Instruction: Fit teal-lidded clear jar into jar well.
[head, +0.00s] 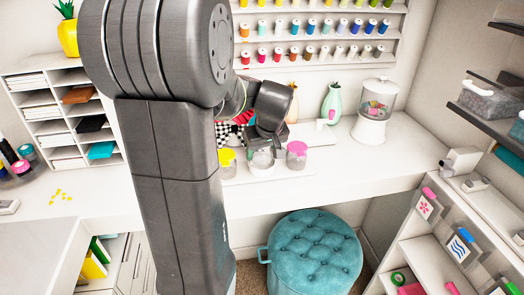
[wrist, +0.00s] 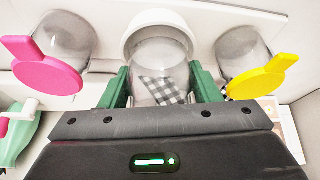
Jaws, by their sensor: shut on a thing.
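My gripper (wrist: 161,80) has its green fingers closed on the two sides of a clear jar (wrist: 160,62); a checkered pattern shows through the jar. No teal lid shows on it; my gripper's body covers that end. A white ring (wrist: 160,21), which looks like the jar well, curves around the jar's far end in the wrist view. I cannot tell whether the jar is seated in it. In the head view my gripper (head: 265,140) is low over the desk, with the clear jar (head: 262,160) under it, between two other jars.
A yellow-lidded jar (head: 227,162) and a pink-lidded jar (head: 296,155) stand close on either side. A white dispenser (head: 371,125) and a green vase (head: 331,103) stand behind to the right. Thread racks (head: 320,30) hang above.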

